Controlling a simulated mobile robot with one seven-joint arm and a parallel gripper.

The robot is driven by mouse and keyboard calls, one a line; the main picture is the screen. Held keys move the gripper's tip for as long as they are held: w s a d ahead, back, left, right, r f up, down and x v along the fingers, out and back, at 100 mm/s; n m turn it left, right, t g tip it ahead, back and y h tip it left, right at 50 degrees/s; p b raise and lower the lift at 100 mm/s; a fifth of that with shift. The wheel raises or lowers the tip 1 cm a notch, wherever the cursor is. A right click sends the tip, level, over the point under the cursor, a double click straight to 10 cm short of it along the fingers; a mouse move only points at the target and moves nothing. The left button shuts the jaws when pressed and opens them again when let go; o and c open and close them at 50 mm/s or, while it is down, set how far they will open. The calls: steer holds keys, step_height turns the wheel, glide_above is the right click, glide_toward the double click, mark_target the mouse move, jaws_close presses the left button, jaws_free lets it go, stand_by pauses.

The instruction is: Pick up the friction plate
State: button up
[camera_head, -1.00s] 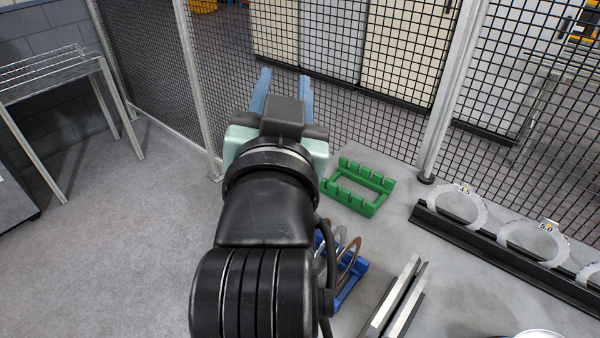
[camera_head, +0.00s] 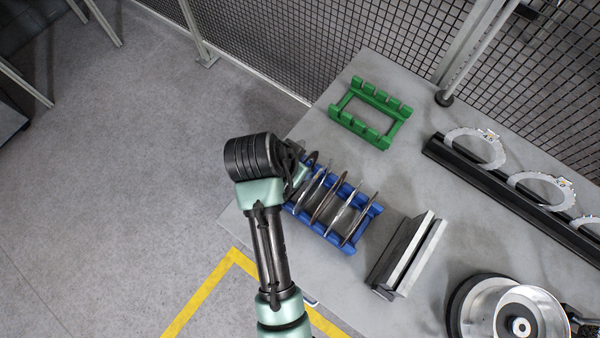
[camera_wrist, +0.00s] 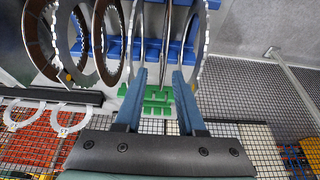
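A blue rack (camera_head: 330,233) on the grey table holds several upright ring plates, dark brown friction plates (camera_head: 324,198) alternating with grey steel ones (camera_head: 348,206). In the wrist view, brown friction plates (camera_wrist: 108,70) and grey rings hang at the upper left. My gripper (camera_wrist: 160,78) is open at the rack's left end, its two blue fingers apart. A plate (camera_wrist: 166,45) seen nearly edge-on stands in the gap between the fingers; its kind is unclear. A grey ring (camera_wrist: 204,45) is close by the right finger. In the head view my wrist hides the fingers.
A green empty rack (camera_head: 372,112) stands behind. A black rail (camera_head: 500,195) with pale rings is at the right. A metal block (camera_head: 405,258) lies right of the blue rack, and a round drum assembly (camera_head: 520,315) is at the front right. Wire mesh fence borders the back.

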steer(key=shift+w+p+x, duration=0.2)
steer(key=shift+p+x, duration=0.65)
steer(key=shift+x, duration=2.05)
steer(key=shift+a+r, duration=0.1)
steer(key=shift+a, duration=0.05)
jaws_close()
